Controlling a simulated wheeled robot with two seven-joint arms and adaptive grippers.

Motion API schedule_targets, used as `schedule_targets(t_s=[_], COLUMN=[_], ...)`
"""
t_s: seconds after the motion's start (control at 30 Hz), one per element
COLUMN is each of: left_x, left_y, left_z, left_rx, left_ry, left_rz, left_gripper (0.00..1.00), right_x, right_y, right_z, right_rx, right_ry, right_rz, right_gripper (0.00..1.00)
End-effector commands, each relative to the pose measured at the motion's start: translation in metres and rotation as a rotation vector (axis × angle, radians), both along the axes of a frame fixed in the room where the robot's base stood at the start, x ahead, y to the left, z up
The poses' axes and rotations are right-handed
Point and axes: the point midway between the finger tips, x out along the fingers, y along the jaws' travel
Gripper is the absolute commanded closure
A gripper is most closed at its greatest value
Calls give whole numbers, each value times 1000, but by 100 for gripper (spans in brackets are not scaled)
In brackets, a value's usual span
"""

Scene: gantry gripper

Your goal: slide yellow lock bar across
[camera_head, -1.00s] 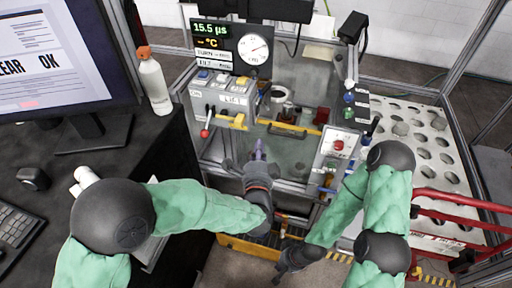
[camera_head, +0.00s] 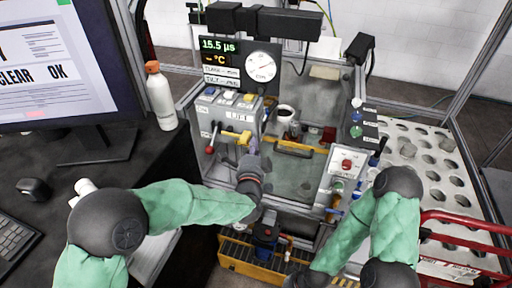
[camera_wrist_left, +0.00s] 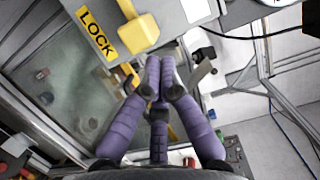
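The yellow lock bar (camera_head: 233,136) is on the front of the machine, below the switch panel. In the left wrist view a yellow block and handle (camera_wrist_left: 139,34) stand out beside a plate marked LOCK (camera_wrist_left: 97,31). My left gripper (camera_head: 253,152) is just right of and below the yellow bar in the head view. In the left wrist view its purple fingers (camera_wrist_left: 160,70) are drawn together, with tips beside the yellow part; I see nothing between them, and contact is unclear. My right gripper (camera_head: 304,279) is low at the bottom edge, its fingers too dark to judge.
A red-knobbed lever (camera_head: 210,149) is left of the bar. A clear panel with a yellow handle (camera_head: 293,150) is to the right. A white bottle (camera_head: 160,97) and monitor (camera_head: 60,60) stand on the desk. Red rails (camera_head: 465,220) flank the right side.

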Motion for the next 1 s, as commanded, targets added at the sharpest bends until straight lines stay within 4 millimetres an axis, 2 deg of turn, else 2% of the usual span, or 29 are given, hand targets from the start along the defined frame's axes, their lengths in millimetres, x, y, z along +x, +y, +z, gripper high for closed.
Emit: schedule_targets(t_s=[0.17, 0.5, 1.0], left_x=[1, 14, 16], left_y=[2, 44, 46], left_z=[0, 0, 0], left_rx=[-1, -1, 0], left_ry=[0, -1, 0], left_rz=[1, 3, 1], left_gripper=[100, 100, 100], right_x=[0, 0, 0], right_y=[0, 0, 0], right_z=[0, -3, -3], right_rx=[0, 0, 0], right_ry=[0, 0, 0], right_rz=[0, 0, 0], right_gripper=[100, 100, 100])
